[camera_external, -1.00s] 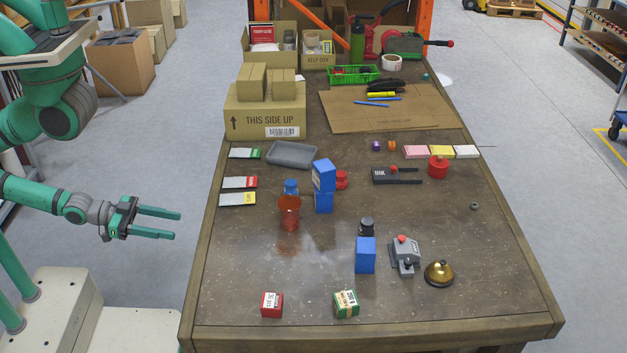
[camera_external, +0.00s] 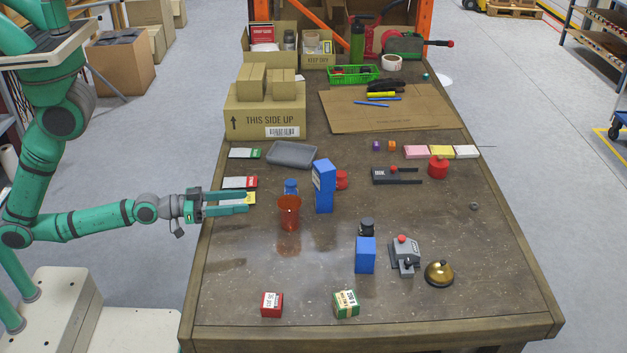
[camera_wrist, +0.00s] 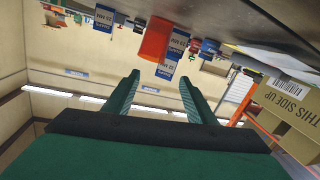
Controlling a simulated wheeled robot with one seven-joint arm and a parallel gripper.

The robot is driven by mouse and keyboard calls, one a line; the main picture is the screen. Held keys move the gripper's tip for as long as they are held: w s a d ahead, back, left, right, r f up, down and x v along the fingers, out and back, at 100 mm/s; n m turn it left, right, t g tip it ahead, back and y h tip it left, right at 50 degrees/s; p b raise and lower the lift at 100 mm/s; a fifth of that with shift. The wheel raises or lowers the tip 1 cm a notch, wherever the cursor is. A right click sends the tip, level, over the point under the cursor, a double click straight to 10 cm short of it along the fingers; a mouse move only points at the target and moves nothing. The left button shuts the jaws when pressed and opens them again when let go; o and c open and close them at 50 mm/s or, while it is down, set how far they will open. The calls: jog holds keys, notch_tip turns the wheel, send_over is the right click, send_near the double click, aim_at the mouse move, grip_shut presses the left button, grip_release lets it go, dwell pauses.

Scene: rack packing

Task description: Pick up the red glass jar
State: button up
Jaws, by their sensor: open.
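The red glass jar (camera_external: 289,213) is an orange-red, see-through, cup-like vessel, upright on the left part of the table. In the wrist view it is an orange-red cylinder (camera_wrist: 155,40) beyond the fingertips. My gripper (camera_external: 246,203) is open and empty, reaching in over the table's left edge. Its two green fingers point right, at the jar, with a gap between tips and jar. In the wrist view the fingers (camera_wrist: 160,79) stand apart and the jar lies roughly in line with the space between them.
A blue bottle (camera_external: 291,187) stands just behind the jar and a tall blue box (camera_external: 324,188) to its right. Label cards (camera_external: 239,183) lie near my fingers. A grey tray (camera_external: 292,154) is farther back. The table in front of the jar is clear.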

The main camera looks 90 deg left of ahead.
jog(key=w+a+r+t, duration=0.3)
jog(key=w+a+r, duration=1.4)
jog(key=w+r, duration=0.4)
jog(key=m+g+h, duration=0.3)
jog(key=m+g, duration=0.1)
jog(key=g, duration=0.3)
send_near(341, 177)
jog(key=w+f, duration=0.1)
jog(key=w+a+f, duration=0.2)
jog(key=w, duration=0.1)
jog(key=shift+x, duration=2.9)
